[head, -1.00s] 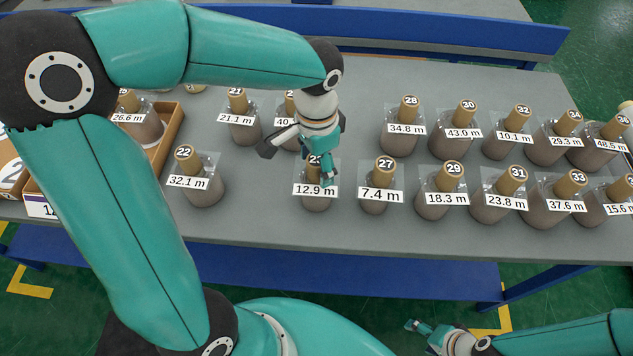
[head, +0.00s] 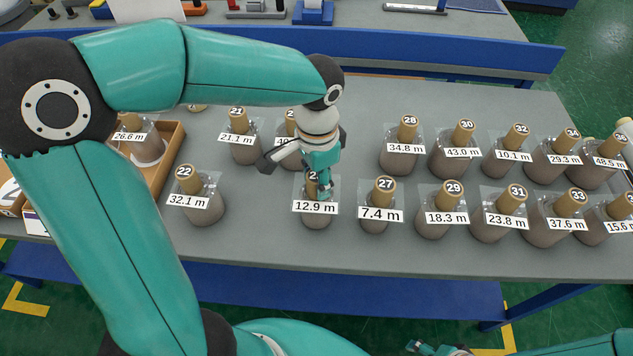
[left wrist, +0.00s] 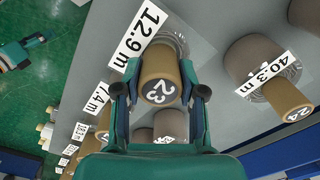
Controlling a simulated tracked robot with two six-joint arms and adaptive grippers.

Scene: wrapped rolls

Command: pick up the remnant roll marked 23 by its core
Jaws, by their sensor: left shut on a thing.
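The remnant roll marked 23 (head: 318,220) stands upright on the grey table, wrapped in clear film, with a 12.9 m label. Its tan core (left wrist: 158,72) shows in the left wrist view with the number 23 on its end. My left gripper (head: 323,188) is above the roll, its fingers shut on the core from both sides. In the head view the fingers hide part of the core and its number. My right gripper (head: 414,346) is at the bottom edge, small and mostly cut off, away from the table.
Roll 27 (head: 376,220) stands close on the right and roll 22 (head: 205,208) farther left. Roll 24 (left wrist: 260,62) stands behind. Several more rolls fill the right side. A cardboard box (head: 175,150) holds a roll at the left.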

